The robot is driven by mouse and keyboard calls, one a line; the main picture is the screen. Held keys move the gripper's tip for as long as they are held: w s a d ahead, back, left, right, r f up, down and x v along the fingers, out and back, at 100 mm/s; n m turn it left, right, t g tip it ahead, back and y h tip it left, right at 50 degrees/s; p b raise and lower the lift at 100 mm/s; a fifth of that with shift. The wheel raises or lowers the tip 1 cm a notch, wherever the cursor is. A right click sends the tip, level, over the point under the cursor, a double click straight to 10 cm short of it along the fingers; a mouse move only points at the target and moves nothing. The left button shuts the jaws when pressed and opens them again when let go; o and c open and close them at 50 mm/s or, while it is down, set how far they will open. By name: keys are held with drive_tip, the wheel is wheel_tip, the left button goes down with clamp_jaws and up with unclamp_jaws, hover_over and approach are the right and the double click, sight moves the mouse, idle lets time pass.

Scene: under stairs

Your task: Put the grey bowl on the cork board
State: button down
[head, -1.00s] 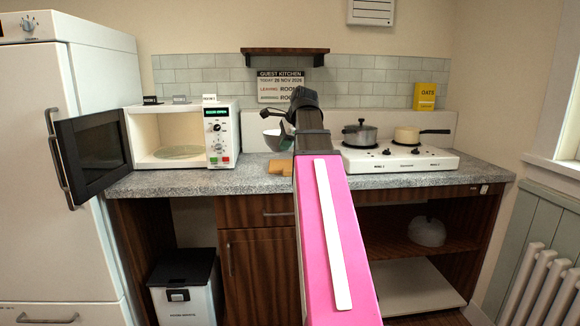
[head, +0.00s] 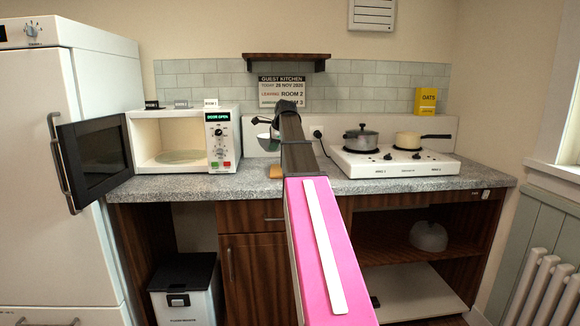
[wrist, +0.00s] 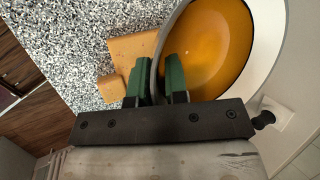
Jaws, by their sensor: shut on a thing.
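My gripper (wrist: 161,80) is shut on the near rim of the grey bowl (wrist: 208,45), with one green finger on each side of its wall. The bowl is orange inside with a pale rim. In the head view the bowl (head: 267,143) shows small and tilted, left of my dark forearm, above the counter. The cork board (wrist: 133,48) lies on the speckled counter, beside and partly under the bowl in the wrist view. In the head view the cork board (head: 275,172) is mostly hidden behind my arm.
An open microwave (head: 181,141) stands left, its door swung out. A white hob (head: 394,161) with a grey pot (head: 361,138) and a cream pan (head: 408,140) is on the right. A wall shelf (head: 287,56) hangs above. Counter between microwave and board is clear.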

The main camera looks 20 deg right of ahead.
drive_tip(key=s+d+f, duration=0.1)
drive_tip(key=d, duration=0.1)
drive_tip(key=s+d+f, duration=0.1)
drive_tip(key=d, duration=0.1)
drive_tip(key=d+f, duration=0.2)
drive_tip(key=shift+s+d+f, duration=0.1)
drive_tip(key=shift+s+d, duration=0.15)
drive_tip(key=shift+s, duration=0.15)
drive_tip(key=shift+f, duration=2)
drive_tip(key=shift+f, duration=0.1)
drive_tip(key=c, duration=1.1)
unclamp_jaws()
drive_tip(key=shift+f, duration=0.1)
drive_tip(key=v, duration=1.2)
drive_tip(key=shift+r, duration=0.2)
